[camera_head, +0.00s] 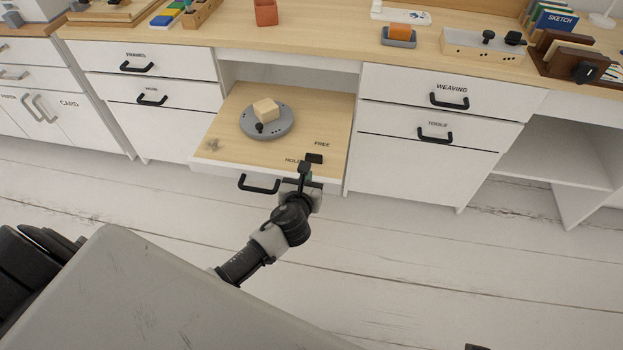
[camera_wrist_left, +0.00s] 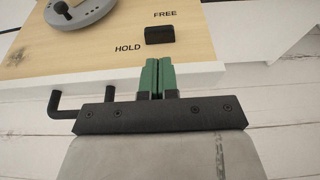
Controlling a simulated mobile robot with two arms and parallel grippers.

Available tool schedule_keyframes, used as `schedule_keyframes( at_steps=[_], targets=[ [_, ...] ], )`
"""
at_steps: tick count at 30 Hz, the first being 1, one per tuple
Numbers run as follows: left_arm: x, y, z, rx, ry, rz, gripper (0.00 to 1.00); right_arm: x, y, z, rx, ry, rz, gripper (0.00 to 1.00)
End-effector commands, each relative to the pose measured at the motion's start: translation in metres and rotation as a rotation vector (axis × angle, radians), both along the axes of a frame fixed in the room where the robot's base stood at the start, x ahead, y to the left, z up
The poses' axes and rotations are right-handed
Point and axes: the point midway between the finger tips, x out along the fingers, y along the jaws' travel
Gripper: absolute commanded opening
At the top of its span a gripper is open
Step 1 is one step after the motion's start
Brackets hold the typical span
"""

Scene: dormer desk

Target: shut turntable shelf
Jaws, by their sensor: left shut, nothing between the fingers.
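The turntable shelf (camera_head: 225,142) is a pale wood board pulled out from the desk between two drawer units. A grey round turntable (camera_head: 282,129) sits on it with a wooden block (camera_head: 266,109) on top and a black knob. A black slider (camera_head: 313,158) lies near the front right corner, between the words HOLD and FREE; it also shows in the left wrist view (camera_wrist_left: 160,35). A black handle (camera_head: 259,184) is on the shelf's white front. My left gripper (camera_head: 304,168) is shut and empty at the front edge, right of the handle; its green fingertips show in the left wrist view (camera_wrist_left: 157,66). My right gripper is not in view.
Drawers labelled WEAVING (camera_head: 451,88) and TOOLS stand right of the shelf, with black handles sticking out. Another drawer unit (camera_head: 150,65) stands left. The desktop (camera_head: 330,35) above holds several items. The white plank floor (camera_head: 420,270) in front is clear.

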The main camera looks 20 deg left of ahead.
Motion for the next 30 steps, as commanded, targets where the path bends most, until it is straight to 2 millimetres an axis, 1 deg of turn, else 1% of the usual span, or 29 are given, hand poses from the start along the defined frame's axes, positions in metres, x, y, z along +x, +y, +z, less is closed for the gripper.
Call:
schedule_keyframes(
  at_steps=[1,6,11,12,15,20,30],
  targets=[
    [0.008,0.002,-0.004,0.000,-0.002,0.001,0.00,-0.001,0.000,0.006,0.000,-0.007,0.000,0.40],
    [0.032,0.008,-0.012,-0.002,-0.002,0.002,0.00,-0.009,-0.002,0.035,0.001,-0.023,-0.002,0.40],
    [0.058,0.013,-0.021,-0.004,-0.001,0.001,0.00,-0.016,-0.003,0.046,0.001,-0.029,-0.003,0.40],
    [0.062,0.014,-0.023,-0.004,-0.001,0.000,0.00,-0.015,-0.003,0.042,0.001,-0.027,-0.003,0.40],
    [0.071,0.017,-0.025,-0.004,0.000,0.001,0.00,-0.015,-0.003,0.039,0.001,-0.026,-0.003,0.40],
    [0.077,0.018,-0.025,-0.004,0.000,0.000,0.00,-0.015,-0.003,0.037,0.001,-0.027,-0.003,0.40],
    [0.077,0.018,-0.025,-0.004,0.001,0.000,0.00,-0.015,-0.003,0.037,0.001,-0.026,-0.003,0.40]
  ],
)
